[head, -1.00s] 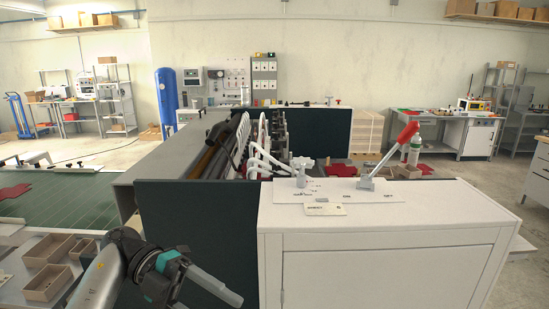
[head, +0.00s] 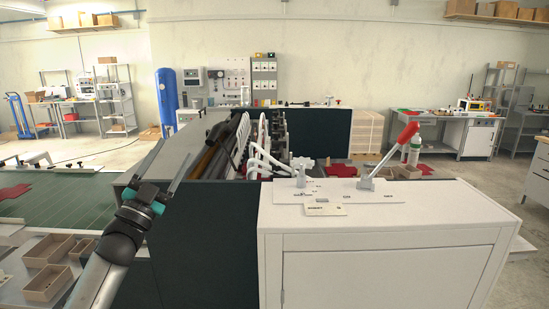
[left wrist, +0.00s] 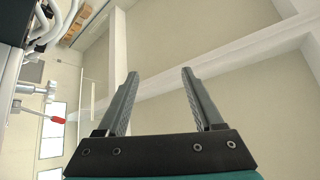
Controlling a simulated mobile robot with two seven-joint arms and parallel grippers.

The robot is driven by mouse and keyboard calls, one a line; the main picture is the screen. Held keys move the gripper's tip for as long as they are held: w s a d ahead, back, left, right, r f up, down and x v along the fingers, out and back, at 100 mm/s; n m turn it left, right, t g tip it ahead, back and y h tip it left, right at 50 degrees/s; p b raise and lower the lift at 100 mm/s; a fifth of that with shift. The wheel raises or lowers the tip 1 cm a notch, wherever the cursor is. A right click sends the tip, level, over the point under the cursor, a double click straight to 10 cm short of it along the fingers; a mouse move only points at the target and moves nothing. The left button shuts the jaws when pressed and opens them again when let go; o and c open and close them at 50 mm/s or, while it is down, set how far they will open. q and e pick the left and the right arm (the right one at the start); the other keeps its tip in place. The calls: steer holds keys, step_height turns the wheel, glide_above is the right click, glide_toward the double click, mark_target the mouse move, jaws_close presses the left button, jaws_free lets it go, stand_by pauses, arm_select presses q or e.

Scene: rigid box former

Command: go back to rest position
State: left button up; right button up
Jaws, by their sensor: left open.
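My left gripper (head: 168,166) points up and slightly right in front of the machine's dark side panel and grey top, at the left of the head view. Its two fingers stand apart with nothing between them. In the left wrist view the open fingers (left wrist: 158,88) point toward the ceiling and wall. The box-forming machine (head: 206,235) fills the middle, with a white cabinet (head: 390,262) at its right. A lever with a red handle (head: 404,135) rises from the cabinet top. My right gripper is not in view.
Open cardboard boxes (head: 46,283) lie on a table at the lower left, beside my left arm. A green surface with red flat blanks (head: 14,191) lies behind them. A bottle (head: 414,150) stands behind the red lever. A blue cylinder (head: 167,97) stands at the back wall.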

arm_select(q)
steer(key=w+a+f+n+g+y, duration=0.45)
steer(key=a+f+n+y, duration=0.25)
steer(key=f+n+y, duration=0.25)
steer(key=s+d+f+g+b, duration=0.15)
steer(key=s+f, duration=0.25)
steer(key=f, duration=1)
steer(key=s+f+g+b, duration=0.3)
steer(key=s+f, duration=0.1)
steer(key=f, duration=1)
steer(key=s+d+f+g+b, duration=0.15)
steer(key=s+f, duration=0.35)
steer(key=f, duration=0.8)
steer(key=s+d+f+g+b, duration=0.3)
steer(key=s+f+g+b, duration=0.25)
steer(key=s+f, duration=1.7)
steer(key=s+d+f+g+b, duration=0.1)
steer(key=s+f, duration=0.3)
steer(key=s, duration=0.5)
steer(key=s+d+f+g+b, duration=0.1)
steer(key=s+d+f+g, duration=0.1)
steer(key=s+f, duration=0.3)
steer(key=s+d+f+g+b, duration=0.1)
steer(key=s+f+g, duration=0.2)
steer(key=s, duration=1)
steer(key=shift+d+f+h+b, duration=0.15)
steer(key=shift+f+h+b, duration=0.2)
steer(key=shift+f, duration=0.5)
